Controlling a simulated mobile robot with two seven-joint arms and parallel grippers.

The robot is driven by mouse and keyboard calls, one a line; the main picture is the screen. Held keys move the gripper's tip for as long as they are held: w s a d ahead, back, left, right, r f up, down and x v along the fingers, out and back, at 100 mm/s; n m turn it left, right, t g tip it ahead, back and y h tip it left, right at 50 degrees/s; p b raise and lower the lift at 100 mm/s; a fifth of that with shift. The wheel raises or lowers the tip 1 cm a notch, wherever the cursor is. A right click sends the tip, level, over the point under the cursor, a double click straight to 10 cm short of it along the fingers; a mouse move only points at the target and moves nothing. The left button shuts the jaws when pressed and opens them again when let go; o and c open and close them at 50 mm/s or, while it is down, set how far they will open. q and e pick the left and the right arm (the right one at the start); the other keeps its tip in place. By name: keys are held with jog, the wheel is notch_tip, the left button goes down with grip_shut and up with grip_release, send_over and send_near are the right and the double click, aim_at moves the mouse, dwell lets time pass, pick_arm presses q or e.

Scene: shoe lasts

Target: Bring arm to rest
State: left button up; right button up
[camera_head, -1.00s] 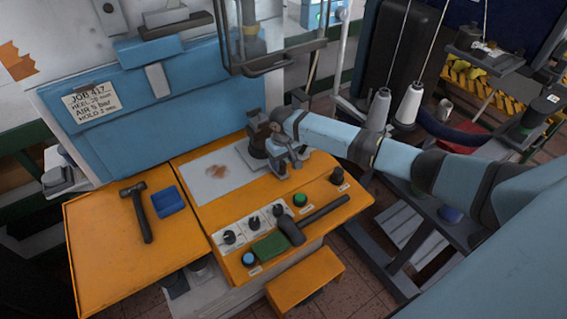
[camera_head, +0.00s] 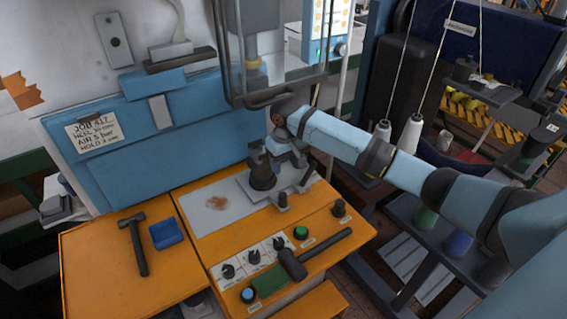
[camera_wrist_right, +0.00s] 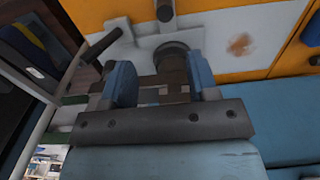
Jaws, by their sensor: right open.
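My right arm comes in from the right in the head view. Its gripper (camera_head: 284,153) is above the grey plate at the back of the orange bench, beside a dark post-like fixture (camera_head: 262,176). In the right wrist view the two blue fingers of the gripper (camera_wrist_right: 162,82) stand apart. The dark round fixture (camera_wrist_right: 172,56) shows beyond the gap between them, and I see nothing held. My left gripper is not in view.
A metal frame (camera_head: 270,95) hangs close behind my right gripper. Thread cones (camera_head: 408,133) stand to the right.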

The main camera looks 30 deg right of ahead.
jog(key=s+a+f+n, duration=0.1)
jog(key=s+a+f, duration=0.1)
jog(key=s+a, duration=0.2)
jog(key=s+a+f+n+t+y, duration=0.1)
jog(key=s+a+f, duration=0.2)
jog(key=s+a, duration=0.2)
jog(key=s+a+f+n, duration=0.1)
jog(key=s+a+f, duration=0.2)
jog(key=s, duration=0.6)
jog(key=shift+s+a+f+t+y, duration=0.15)
jog(key=shift+s+a+y, duration=0.05)
jog(key=shift+a, duration=0.2)
jog(key=shift+s+a+f+t+y, duration=0.1)
jog(key=shift+s+a+t+y, duration=0.1)
jog(key=shift+a, duration=0.15)
jog(key=s+d+r+m+t+h, duration=0.1)
jog(key=s+d+r, duration=0.1)
jog(key=s, duration=0.7)
jog(key=s+d+r+t+h, duration=0.1)
jog(key=s+d+r, duration=0.15)
jog(key=s, duration=0.75)
jog(key=w+a+f+t+y, duration=0.1)
jog(key=w+a+f+t, duration=0.2)
jog(key=f, duration=0.3)
jog(key=w+a+f+t+y+p, duration=0.1)
jog(key=w+a+f+t+y, duration=0.1)
jog(key=f, duration=0.4)
jog(key=shift+w+a+f+n+t, duration=0.3)
jog(key=shift+w+a+t, duration=0.4)
jog(key=shift+t, duration=0.45)
